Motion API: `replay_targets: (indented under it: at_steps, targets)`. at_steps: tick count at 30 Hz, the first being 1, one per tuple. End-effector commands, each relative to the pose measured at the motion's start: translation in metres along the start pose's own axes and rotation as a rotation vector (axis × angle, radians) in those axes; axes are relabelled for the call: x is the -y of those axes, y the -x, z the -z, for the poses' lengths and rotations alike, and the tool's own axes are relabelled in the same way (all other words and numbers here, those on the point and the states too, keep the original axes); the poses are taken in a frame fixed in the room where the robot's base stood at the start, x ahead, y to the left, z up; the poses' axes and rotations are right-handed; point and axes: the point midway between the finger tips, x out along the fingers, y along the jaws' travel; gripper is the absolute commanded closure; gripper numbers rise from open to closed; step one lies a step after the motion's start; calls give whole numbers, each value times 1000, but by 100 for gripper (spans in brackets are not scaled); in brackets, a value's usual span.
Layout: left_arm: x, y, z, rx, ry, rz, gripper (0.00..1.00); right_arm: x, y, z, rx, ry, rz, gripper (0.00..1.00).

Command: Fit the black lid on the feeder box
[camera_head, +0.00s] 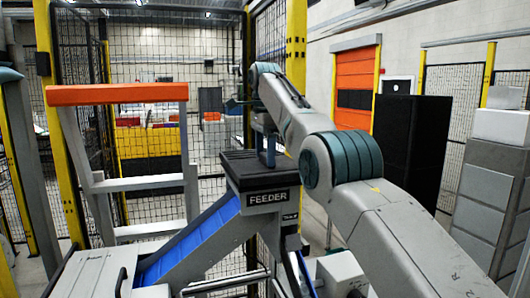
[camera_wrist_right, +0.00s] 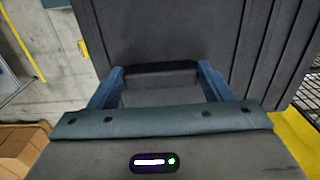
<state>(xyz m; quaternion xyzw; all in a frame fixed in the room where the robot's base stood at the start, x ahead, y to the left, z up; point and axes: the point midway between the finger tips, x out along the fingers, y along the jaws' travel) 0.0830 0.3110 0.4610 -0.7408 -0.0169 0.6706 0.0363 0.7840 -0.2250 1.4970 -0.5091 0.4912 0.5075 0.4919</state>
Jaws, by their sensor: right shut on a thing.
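The black lid (camera_head: 240,168) lies over the top of the feeder box (camera_head: 285,222), which carries a white FEEDER label. The lid looks about level; whether it is fully seated cannot be told. My right gripper (camera_head: 267,162) reaches down onto the lid from above. In the right wrist view, the blue fingers of my right gripper (camera_wrist_right: 160,76) stand on either side of the lid's dark handle (camera_wrist_right: 160,67) and are shut on it. The ribbed dark lid (camera_wrist_right: 165,30) fills the view behind them. My left gripper is not in view.
A blue chute (camera_head: 195,240) slopes down to the left from the feeder box. A grey frame with an orange top bar (camera_head: 117,94) stands to the left. Mesh fencing with yellow posts (camera_head: 296,50) is behind. A cardboard box (camera_wrist_right: 20,145) shows in the right wrist view.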

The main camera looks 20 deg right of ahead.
Motion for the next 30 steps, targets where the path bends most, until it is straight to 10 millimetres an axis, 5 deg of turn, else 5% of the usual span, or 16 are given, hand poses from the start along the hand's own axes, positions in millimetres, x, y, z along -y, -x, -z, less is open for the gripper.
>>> replay_targets:
  at_steps: [13, 14, 17, 30]
  targets:
    - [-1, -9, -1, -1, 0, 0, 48, 0, -8, 0, 0, 0, 3, 68]
    - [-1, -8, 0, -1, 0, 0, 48, 0, -7, 0, 0, 0, 3, 22]
    - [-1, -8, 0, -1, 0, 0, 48, 0, -7, 0, 0, 0, 2, 2]
    - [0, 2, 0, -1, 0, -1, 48, 1, 0, 3, 0, 0, -1, 2]
